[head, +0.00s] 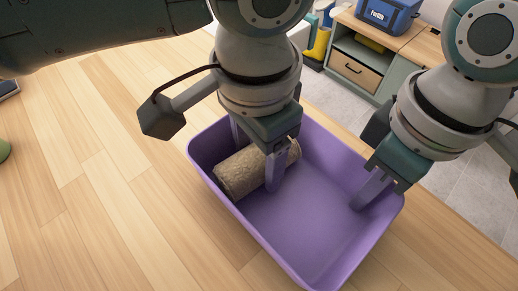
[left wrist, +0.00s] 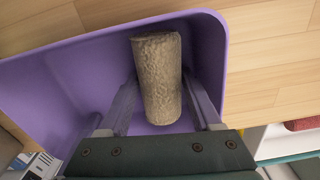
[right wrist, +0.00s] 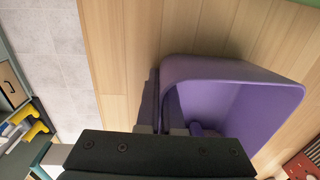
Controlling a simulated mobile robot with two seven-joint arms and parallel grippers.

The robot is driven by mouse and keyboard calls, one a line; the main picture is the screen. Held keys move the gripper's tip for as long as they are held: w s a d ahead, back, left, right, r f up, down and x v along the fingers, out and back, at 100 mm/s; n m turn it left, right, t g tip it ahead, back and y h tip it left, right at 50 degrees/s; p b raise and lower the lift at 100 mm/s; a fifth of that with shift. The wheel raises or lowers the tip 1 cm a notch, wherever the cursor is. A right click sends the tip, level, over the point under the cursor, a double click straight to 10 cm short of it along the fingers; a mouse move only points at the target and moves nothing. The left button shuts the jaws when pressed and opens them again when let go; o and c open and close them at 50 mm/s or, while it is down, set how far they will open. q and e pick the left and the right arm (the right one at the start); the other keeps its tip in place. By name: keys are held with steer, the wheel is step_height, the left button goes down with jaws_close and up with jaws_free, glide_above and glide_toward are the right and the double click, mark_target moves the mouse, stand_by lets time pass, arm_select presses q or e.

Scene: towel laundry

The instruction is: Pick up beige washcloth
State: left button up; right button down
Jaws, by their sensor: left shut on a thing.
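The beige washcloth (head: 240,174) is rolled into a cylinder and lies inside the purple bin (head: 310,225) at its left end. The roll (left wrist: 157,75) also shows in the left wrist view. My left gripper (head: 259,160) reaches down into the bin and is shut on the middle of the roll, one finger on each side. My right gripper (head: 378,190) is at the bin's right wall with its fingers close together. In the right wrist view its fingers (right wrist: 163,105) are at the wall's edge. Whether they pinch the wall is not clear.
The bin stands on a wooden surface (head: 110,200) with free room to its left. Beyond it are a grey tiled floor, a cabinet with a drawer (head: 354,70), a blue case (head: 383,14) and yellow boots (head: 319,45). The bin's right part is empty.

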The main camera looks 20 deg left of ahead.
mark_target(257, 154)
arm_select(q)
step_height(257, 154, up, 10)
stand_by(0.5)
arm_select(e)
steer(key=c, duration=1)
jaws_free()
